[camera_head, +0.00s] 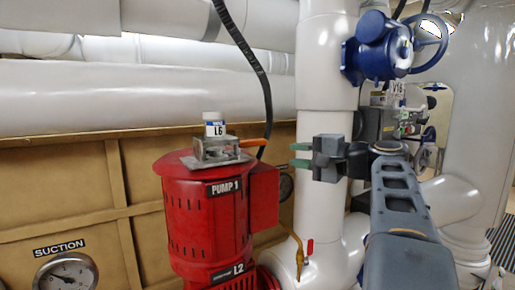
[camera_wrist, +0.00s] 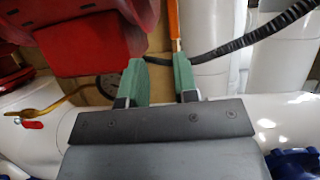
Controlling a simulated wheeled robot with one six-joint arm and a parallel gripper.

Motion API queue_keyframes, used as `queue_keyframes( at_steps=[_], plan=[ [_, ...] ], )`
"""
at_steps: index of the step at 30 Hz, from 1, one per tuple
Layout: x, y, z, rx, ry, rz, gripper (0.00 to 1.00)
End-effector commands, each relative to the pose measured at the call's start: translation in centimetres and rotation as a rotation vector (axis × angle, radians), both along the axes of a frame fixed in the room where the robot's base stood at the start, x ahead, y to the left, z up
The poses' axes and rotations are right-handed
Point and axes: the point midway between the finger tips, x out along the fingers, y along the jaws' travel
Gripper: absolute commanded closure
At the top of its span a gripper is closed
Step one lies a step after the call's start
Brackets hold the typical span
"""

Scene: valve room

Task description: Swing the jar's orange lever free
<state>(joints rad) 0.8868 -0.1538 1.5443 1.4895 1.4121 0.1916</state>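A small white jar (camera_head: 214,125) with a blue band and the label L6 stands upright in a grey metal holder (camera_head: 217,152) on top of the red pump. The orange lever (camera_head: 253,142) sticks out from the holder's right side. My gripper (camera_head: 299,155) is open and empty to the right of the lever, its green fingertips pointing left, apart from it. In the wrist view the lever (camera_wrist: 174,22) shows beyond the fingertips of my gripper (camera_wrist: 159,70), nearer the right finger. The jar is not in the wrist view.
The red pump (camera_head: 207,215) stands below the jar. A black cable (camera_head: 255,65) hangs behind the lever. A white vertical pipe (camera_head: 322,215) stands beside my gripper, with a blue valve (camera_head: 378,48) above. A red-handled tap (camera_head: 303,255) is low down.

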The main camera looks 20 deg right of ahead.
Motion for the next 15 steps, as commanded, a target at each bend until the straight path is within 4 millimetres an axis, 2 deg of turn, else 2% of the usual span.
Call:
queue_keyframes(
  at_steps=[2,5,15],
  plan=[
    [0.0,-0.6,0.9,0.017,-0.029,-0.003,0.72],
    [0.7,-0.4,1.4,0.026,-0.045,-0.001,0.72],
    [6.3,2.8,1.6,0.027,-0.043,-0.001,0.72]
  ],
)
